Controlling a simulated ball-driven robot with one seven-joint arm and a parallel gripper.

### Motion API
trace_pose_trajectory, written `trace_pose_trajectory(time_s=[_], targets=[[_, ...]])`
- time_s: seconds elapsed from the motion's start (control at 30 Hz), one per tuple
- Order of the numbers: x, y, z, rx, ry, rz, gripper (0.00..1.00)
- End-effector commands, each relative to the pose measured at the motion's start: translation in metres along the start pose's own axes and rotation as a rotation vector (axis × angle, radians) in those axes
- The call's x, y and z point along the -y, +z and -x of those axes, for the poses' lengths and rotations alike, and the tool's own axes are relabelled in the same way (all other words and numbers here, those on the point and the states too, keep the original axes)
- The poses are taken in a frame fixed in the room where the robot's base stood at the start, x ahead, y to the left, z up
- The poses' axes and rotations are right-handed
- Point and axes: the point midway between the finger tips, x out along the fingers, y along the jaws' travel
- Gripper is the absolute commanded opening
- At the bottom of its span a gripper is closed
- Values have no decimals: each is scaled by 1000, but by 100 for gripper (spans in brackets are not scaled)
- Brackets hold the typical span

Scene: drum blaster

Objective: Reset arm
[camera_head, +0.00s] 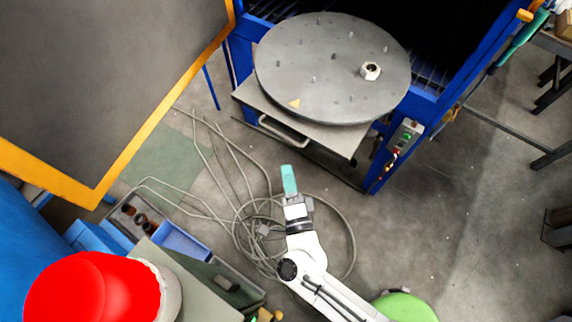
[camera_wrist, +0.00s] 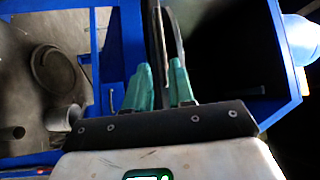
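My white arm (camera_head: 312,262) reaches up from the bottom centre in the head view, stretched out over the grey floor. My gripper (camera_head: 289,180) has teal fingers pointing toward the blue machine, in front of its round table and apart from it. In the wrist view, my gripper (camera_wrist: 161,85) shows its teal fingers with a narrow gap and nothing held between them. From the head view the fingers overlap, so the gap does not show there.
Cables (camera_head: 240,215) lie on the floor. A red dome (camera_head: 90,290) is at lower left.

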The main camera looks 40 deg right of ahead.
Motion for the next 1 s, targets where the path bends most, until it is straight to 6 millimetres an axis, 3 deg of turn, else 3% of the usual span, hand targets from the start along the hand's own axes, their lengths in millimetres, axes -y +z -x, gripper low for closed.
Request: trace_pose_trajectory(time_s=[0.67,0.77,1.0], targets=[[1,1,1,6,0,2,23],[6,10,-4,75,-2,32,23],[24,50,-17,423,2,238,23]])
